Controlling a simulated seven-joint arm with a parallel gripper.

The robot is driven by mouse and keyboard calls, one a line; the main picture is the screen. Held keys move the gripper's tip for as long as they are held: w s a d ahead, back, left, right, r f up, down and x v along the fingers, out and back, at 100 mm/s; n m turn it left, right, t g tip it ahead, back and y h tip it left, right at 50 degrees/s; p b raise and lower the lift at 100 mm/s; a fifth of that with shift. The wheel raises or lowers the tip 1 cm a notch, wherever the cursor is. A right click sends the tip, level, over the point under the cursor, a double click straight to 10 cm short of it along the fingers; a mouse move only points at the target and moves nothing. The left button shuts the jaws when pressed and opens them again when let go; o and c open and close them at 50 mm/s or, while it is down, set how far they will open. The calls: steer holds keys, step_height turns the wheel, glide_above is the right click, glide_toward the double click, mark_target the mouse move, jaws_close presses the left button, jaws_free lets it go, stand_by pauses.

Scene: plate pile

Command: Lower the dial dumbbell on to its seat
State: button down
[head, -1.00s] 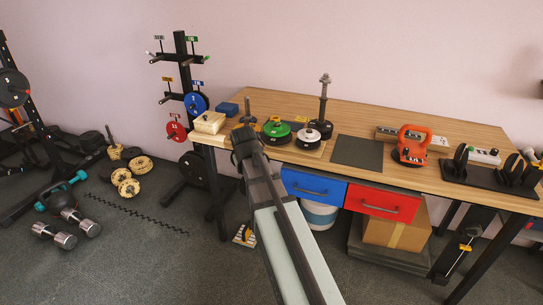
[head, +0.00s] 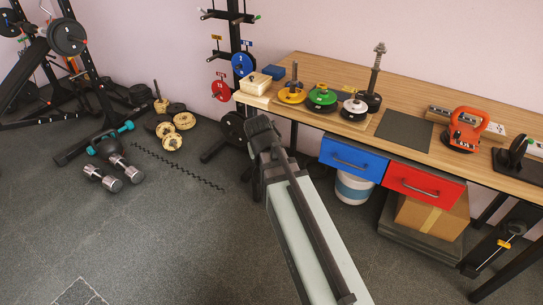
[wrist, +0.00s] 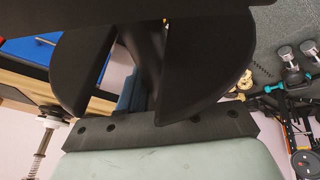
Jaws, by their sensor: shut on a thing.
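My gripper (head: 262,130) is at the end of my arm, low in front of the table's left end. Its fingers are hidden from the head view by my arm. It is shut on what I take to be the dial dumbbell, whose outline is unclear. In the wrist view, dark half-round shapes (wrist: 200,65) fill the middle; I cannot tell how much is dumbbell and how much is gripper. The black seat (head: 512,182) with upright dark plates is on the table at the right edge of the head view, partly cut off and well apart from my gripper.
The wooden table (head: 330,70) holds yellow (head: 291,94), green (head: 322,97) and white (head: 354,106) plates, an upright post (head: 377,75), a dark mat (head: 404,129) and an orange kettlebell (head: 465,130). Blue (head: 352,160) and red (head: 424,184) drawers hang below. Floor at left front is clear.

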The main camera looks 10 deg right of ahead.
steer(key=w+d+r+m+g+h, duration=0.1)
steer(key=w+d+r+m+g, duration=0.15)
steer(key=d+m, duration=0.45)
steer(key=w+d+r+m+g+h, duration=0.1)
steer(key=w+d+r+m, duration=0.15)
steer(key=d, duration=0.85)
steer(key=w+d+r+m+g+h, duration=0.1)
steer(key=d+r+m+g, duration=0.2)
steer(key=d, duration=0.6)
steer(key=s+d+r+m+g+y, duration=0.1)
steer(key=s+d+r+m, duration=0.15)
steer(key=d, duration=0.65)
steer(key=s+d+r+m, duration=0.2)
steer(key=s+d+m, duration=0.1)
steer(key=d, duration=0.5)
steer(key=s+d+r+m+g+y, duration=0.1)
steer(key=s+d+r+m, duration=0.2)
steer(key=d, duration=0.6)
steer(key=s+d+m, duration=0.1)
steer(key=s+d, duration=0.7)
steer(key=d, duration=0.5)
steer(key=s+d+m+y, duration=0.1)
steer(key=s+d+m, duration=0.1)
steer(key=s+d, duration=0.6)
steer(key=s+d+m+y, duration=0.1)
steer(key=s+d, duration=0.7)
steer(key=d, duration=1)
steer(key=shift+s+d+f+m, duration=0.25)
steer(key=shift+s+d+m, duration=0.1)
steer(key=shift+m, duration=0.15)
